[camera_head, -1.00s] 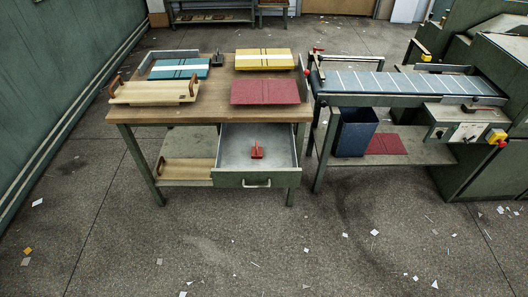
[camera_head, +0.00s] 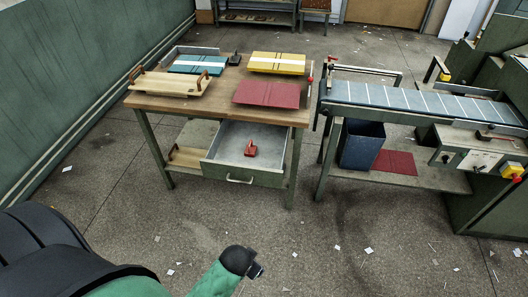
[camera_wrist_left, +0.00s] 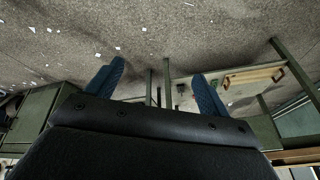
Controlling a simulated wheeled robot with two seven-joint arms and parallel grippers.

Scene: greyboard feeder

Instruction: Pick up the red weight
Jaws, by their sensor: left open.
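The red weight (camera_head: 250,149) sits inside the open grey drawer (camera_head: 222,152) of the wooden-topped table. It is a small red piece with an upright part. My left arm comes in from the lower left in the head view, over the floor and well short of the drawer; its fingers cannot be made out there. In the left wrist view my left gripper (camera_wrist_left: 156,86) is open, with two blue fingers wide apart and nothing between them. I cannot make out the red weight in the wrist view. My right gripper is in neither view.
The table top (camera_head: 200,104) holds a wooden tray (camera_head: 165,84), teal (camera_head: 195,65), yellow (camera_head: 277,63) and red boards (camera_head: 267,95). A conveyor (camera_head: 420,101) stands right, with a blue bin (camera_head: 361,145) below. Floor before the drawer is clear apart from paper scraps.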

